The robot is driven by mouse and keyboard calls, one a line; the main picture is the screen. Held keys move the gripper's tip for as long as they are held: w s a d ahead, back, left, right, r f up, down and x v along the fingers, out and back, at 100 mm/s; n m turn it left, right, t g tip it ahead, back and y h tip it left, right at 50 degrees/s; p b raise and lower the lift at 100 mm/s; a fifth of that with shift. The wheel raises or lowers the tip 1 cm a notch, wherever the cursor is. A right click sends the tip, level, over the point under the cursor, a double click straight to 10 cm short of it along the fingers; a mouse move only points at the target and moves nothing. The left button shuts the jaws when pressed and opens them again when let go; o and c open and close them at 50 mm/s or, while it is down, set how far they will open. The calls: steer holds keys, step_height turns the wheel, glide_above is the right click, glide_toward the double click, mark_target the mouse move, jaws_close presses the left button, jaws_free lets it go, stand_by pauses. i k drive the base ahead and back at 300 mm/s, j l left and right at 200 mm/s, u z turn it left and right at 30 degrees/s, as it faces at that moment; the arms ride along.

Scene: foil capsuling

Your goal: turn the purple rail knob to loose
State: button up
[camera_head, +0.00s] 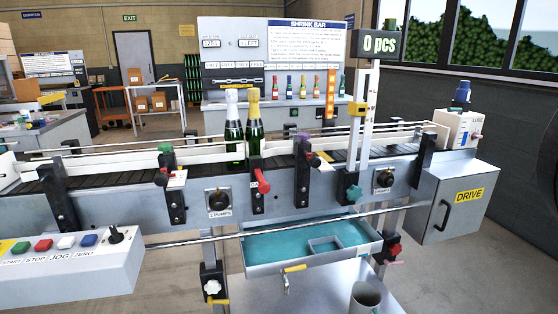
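A small purple knob (301,146) tops a black rail bracket (301,178) on the front of the conveyor (220,183), right of the bottles. A dark knob with a reddish end (314,159) sticks out just right of it. The knob is too small to tell its turn position or any loose or tight marking. My gripper and arm are not in view.
Two bottles, one white-topped (233,115) and one gold-topped (252,120), stand on the conveyor. Other brackets carry a green knob (165,149) and a red knob (262,181). A control box (75,268) is front left, a teal tray (345,234) below, and a grey drive box (455,203) right.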

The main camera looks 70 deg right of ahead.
mark_target(302, 136)
steer(key=z, duration=2)
steer(key=i+j+u, duration=0.2)
steer(key=u, duration=0.2)
steer(key=i+j+u, duration=0.2)
steer(key=u, duration=0.25)
steer(key=i+j+u, duration=0.25)
steer(key=u, duration=0.15)
